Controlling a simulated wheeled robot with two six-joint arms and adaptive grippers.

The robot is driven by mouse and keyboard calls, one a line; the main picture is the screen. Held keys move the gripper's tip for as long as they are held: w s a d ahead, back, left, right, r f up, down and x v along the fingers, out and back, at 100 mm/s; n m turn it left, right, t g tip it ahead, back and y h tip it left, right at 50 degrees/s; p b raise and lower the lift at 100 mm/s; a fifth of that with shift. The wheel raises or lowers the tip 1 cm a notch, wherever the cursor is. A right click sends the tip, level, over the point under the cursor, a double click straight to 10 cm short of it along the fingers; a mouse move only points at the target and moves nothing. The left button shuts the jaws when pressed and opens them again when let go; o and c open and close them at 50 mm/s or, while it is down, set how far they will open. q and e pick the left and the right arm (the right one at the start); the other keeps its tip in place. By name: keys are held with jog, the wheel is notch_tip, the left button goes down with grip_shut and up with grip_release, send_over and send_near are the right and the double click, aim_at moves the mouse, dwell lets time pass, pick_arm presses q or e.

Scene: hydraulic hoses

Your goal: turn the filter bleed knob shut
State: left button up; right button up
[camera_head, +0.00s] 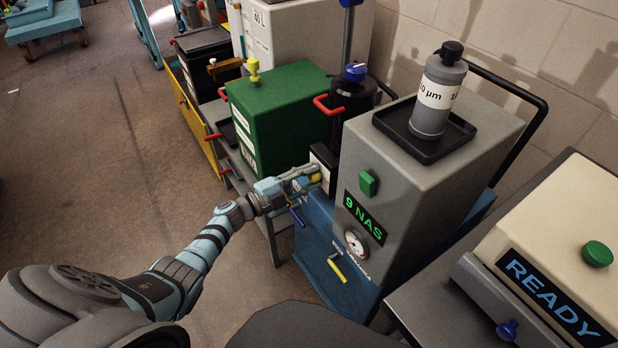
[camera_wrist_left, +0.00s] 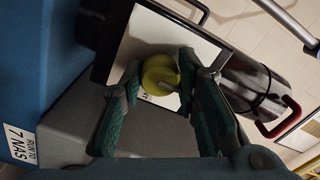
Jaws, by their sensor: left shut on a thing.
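A round yellow knob (camera_wrist_left: 160,75) sits on a pale plate (camera_wrist_left: 185,40) with a dark frame in the left wrist view. My left gripper (camera_wrist_left: 158,82) is shut on this knob, with one finger on each side. In the head view the left gripper (camera_head: 306,180) reaches the black-framed plate (camera_head: 322,168) at the side of the grey unit, and a bit of yellow shows between its fingertips. The fingers hide part of the knob, and its turn angle is hard to tell. My right gripper is not in view.
The grey unit (camera_head: 400,190) reads "9 NAS" and carries a filter canister (camera_head: 438,95) on a black tray. A yellow lever (camera_head: 337,268) sticks out below. A green box (camera_head: 280,115) and a black cylinder with a blue knob (camera_head: 355,72) stand behind. Floor at left is clear.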

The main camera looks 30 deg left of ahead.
pick_arm(q)
jog(key=shift+f, duration=0.1)
jog(key=o, duration=1.2)
jog(key=shift+c, duration=0.2)
jog(key=v, duration=1.2)
